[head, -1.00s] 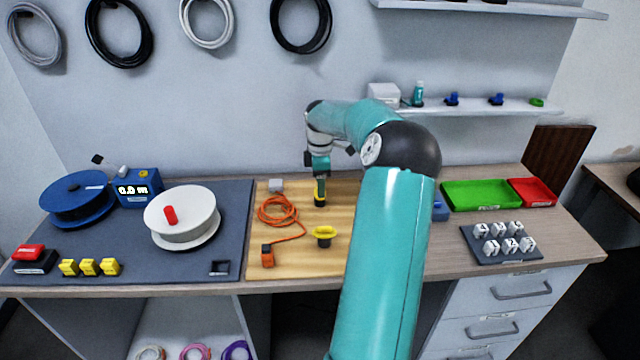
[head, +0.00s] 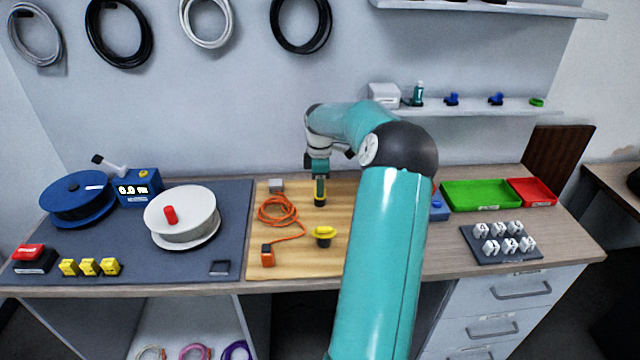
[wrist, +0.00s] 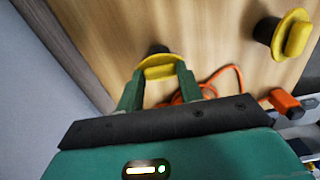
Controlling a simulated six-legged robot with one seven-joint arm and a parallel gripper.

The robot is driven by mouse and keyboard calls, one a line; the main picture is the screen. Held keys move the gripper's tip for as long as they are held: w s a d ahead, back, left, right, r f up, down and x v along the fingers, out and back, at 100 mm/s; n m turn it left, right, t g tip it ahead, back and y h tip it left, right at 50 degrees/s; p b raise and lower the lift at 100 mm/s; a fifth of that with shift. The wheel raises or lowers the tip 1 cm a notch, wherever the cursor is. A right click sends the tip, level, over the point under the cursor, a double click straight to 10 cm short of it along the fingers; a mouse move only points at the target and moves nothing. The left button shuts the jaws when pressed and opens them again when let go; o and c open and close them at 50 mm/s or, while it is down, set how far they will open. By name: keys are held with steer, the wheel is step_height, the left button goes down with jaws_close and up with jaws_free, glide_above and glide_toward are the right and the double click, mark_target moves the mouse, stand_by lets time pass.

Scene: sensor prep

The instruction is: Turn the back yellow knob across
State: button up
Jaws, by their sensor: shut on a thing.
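The back yellow knob (wrist: 160,68) is between the two green fingers of my gripper (wrist: 160,76) in the wrist view. My gripper is shut on it, and a dark base shows just behind the knob. In the head view my gripper (head: 320,196) points down at the back of the wooden board, and its fingers mostly hide the back knob. The front yellow knob (head: 322,233) stands apart, nearer the board's front edge. It also shows at the upper right of the wrist view (wrist: 295,36), with a raised grip on a round yellow flange.
An orange cable (head: 280,211) lies coiled left of my gripper, with an orange block (head: 267,255) at its end. A small grey box (head: 276,186) sits at the back of the wooden board (head: 295,264). A white reel (head: 184,212) stands farther left.

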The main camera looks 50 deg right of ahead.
steer(key=m, duration=0.8)
steer(key=shift+m, duration=0.4)
steer(key=m, duration=0.4)
steer(key=shift+m, duration=2.3)
steer(key=o, duration=1)
steer(key=shift+r, duration=0.1)
step_height(320, 180, up, 14)
steer(key=shift+f, duration=0.2)
